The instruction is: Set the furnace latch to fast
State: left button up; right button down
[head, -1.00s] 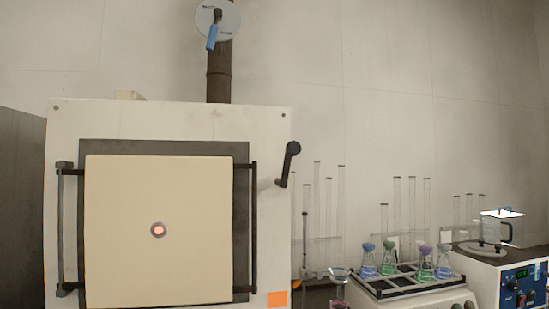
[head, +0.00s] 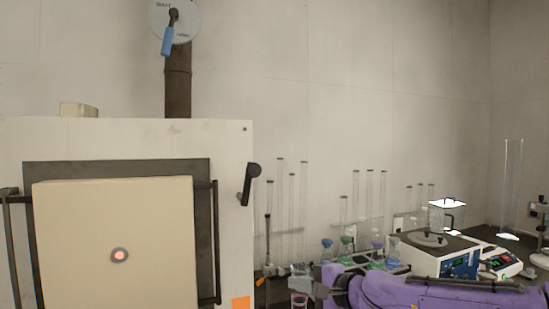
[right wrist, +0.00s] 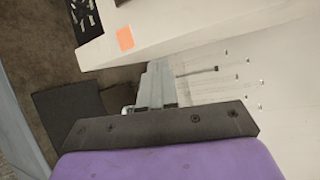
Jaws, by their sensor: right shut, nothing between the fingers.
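My purple right arm enters low from the right in the head view, well below and right of the latch. My right gripper (right wrist: 155,88) is shut and empty in the right wrist view, with nothing touching its tips. My left gripper is not in view.
A round dial with a blue handle (head: 168,40) sits on the flue above the furnace. Glass tubes (head: 291,210), coloured-stopper flasks (head: 346,246) and a blue-panelled device (head: 458,265) stand right of it. An orange label (head: 241,303) marks the furnace's lower front.

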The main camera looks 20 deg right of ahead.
pick_arm(q)
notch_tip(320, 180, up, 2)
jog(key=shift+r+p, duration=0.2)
jog(key=shift+p, duration=0.5)
pick_arm(e)
jog(key=s+d+r+t+y, duration=0.1)
jog(key=s+d+r+y, duration=0.1)
jog(key=r, duration=0.8)
jog(key=s+d+r+n+t+y, duration=0.1)
jog(key=s+d+r+t+y, duration=0.1)
jog(key=r, duration=0.9)
jog(key=shift+d+r+y, duration=0.15)
jog(key=shift+d+y, duration=0.15)
jog(key=shift+d, duration=0.1)
jog(key=p, duration=0.1)
send_near(249, 185)
notch_tip(249, 185, up, 3)
jog(key=w+d, duration=0.2)
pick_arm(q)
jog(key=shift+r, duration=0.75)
pick_arm(e)
jog(key=a, duration=0.1)
jog(key=a+r, duration=0.1)
jog(key=a, duration=0.1)
jog(key=shift+w+a+r, duration=0.15)
jog(key=shift+w+r, duration=0.05)
jog(key=shift+w, duration=0.1)
pick_arm(q)
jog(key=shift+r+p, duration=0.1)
jog(key=shift+p, duration=0.2)
